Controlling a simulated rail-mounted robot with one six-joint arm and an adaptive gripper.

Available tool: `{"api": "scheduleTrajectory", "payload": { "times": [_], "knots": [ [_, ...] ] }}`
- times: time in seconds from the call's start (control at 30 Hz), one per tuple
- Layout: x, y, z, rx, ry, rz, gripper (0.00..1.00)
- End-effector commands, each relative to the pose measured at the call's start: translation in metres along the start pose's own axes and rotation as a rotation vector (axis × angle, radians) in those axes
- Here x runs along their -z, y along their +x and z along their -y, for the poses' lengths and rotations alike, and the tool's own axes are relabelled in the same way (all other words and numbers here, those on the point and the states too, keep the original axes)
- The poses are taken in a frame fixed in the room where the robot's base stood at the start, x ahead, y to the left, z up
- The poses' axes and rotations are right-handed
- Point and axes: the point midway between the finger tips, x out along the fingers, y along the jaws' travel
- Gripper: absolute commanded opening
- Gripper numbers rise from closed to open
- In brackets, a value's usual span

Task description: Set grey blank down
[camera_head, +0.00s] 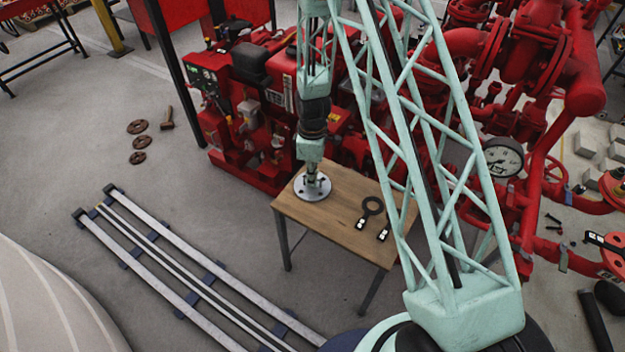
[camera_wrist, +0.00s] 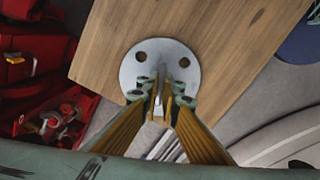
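The grey blank (camera_head: 313,188) is a round, flat disc with bolt holes and an upright tab at its centre. It lies level at the back left corner of the wooden table (camera_head: 345,200), close to the edge. In the wrist view the blank (camera_wrist: 184,58) shows against the wood (camera_wrist: 225,45), and I cannot tell whether it touches the top or hangs just above it. My gripper (camera_head: 312,177) points down over its middle. In the wrist view the fingers (camera_wrist: 167,92) close in on both sides of the tab. The fingers partly hide the near side of the disc.
Red pump machinery (camera_head: 262,110) stands close behind the table. Floor rails (camera_head: 190,275) run at the left. The table's front is clear.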

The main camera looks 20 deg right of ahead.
Motion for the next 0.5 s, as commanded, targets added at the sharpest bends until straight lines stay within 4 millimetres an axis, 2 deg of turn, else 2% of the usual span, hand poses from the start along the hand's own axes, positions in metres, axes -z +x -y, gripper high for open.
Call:
{"api": "scheduleTrajectory", "payload": {
  "times": [0.2,0.23,0.37,0.5],
  "knots": [
    [0.0001,0.0029,-0.0002,0.0,0.0,0.0,0.0],
    [-0.0001,0.003,0.0001,0.0,0.0,0.0,0.06],
    [-0.0001,0.0027,0.0001,0.0,0.0,0.0,0.18],
    [-0.0001,0.0026,0.0002,0.0,0.0,0.0,0.18]
  ]
}}
